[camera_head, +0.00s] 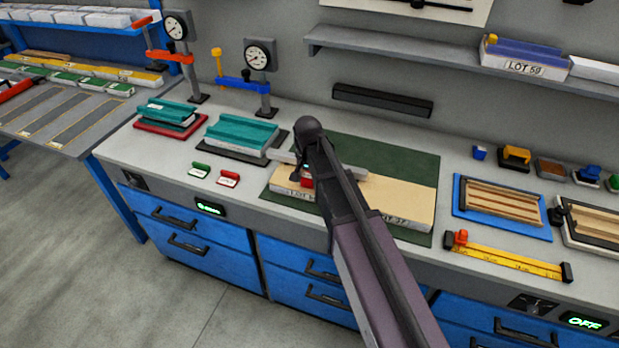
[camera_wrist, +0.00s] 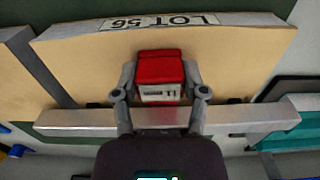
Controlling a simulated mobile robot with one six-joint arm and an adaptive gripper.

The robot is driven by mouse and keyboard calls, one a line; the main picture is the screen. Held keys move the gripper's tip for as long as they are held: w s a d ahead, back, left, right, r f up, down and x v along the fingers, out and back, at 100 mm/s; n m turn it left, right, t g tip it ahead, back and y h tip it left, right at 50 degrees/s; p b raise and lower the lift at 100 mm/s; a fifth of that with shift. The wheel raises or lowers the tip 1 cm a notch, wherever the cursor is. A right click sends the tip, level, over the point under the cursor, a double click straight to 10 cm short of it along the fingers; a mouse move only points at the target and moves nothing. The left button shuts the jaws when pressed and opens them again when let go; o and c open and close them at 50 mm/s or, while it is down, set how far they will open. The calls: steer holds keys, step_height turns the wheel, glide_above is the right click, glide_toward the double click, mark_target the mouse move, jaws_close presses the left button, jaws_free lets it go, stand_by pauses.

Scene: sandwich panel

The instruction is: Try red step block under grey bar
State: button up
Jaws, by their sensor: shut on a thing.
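The red step block (camera_wrist: 160,68), with a pale printed face, is held between the two fingers of my gripper (camera_wrist: 160,84) in the wrist view. The block also shows as a small red patch (camera_head: 307,183) beside my arm in the head view. The grey bar (camera_wrist: 255,114) lies across a tan panel labelled LOT 56 (camera_wrist: 85,62). My fingers reach over the bar, and the block is on the label side of it. I cannot tell whether the block touches the panel or bar. My arm hides much of the bar in the head view (camera_head: 283,157).
The tan panel rests on a dark green mat (camera_head: 410,165). Teal blocks (camera_head: 240,132) and dial gauges (camera_head: 260,57) stand to the left. A blue tray (camera_head: 541,227) and yellow ruler (camera_head: 508,258) lie to the right.

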steer(key=shift+s+a, duration=0.2)
steer(key=shift+s, duration=0.4)
steer(key=shift+s+a, duration=0.2)
steer(key=shift+s, duration=0.4)
steer(key=shift+r, duration=0.1)
stand_by(0.4)
step_height(320, 180, up, 7)
steer(key=p, duration=0.7)
stand_by(0.7)
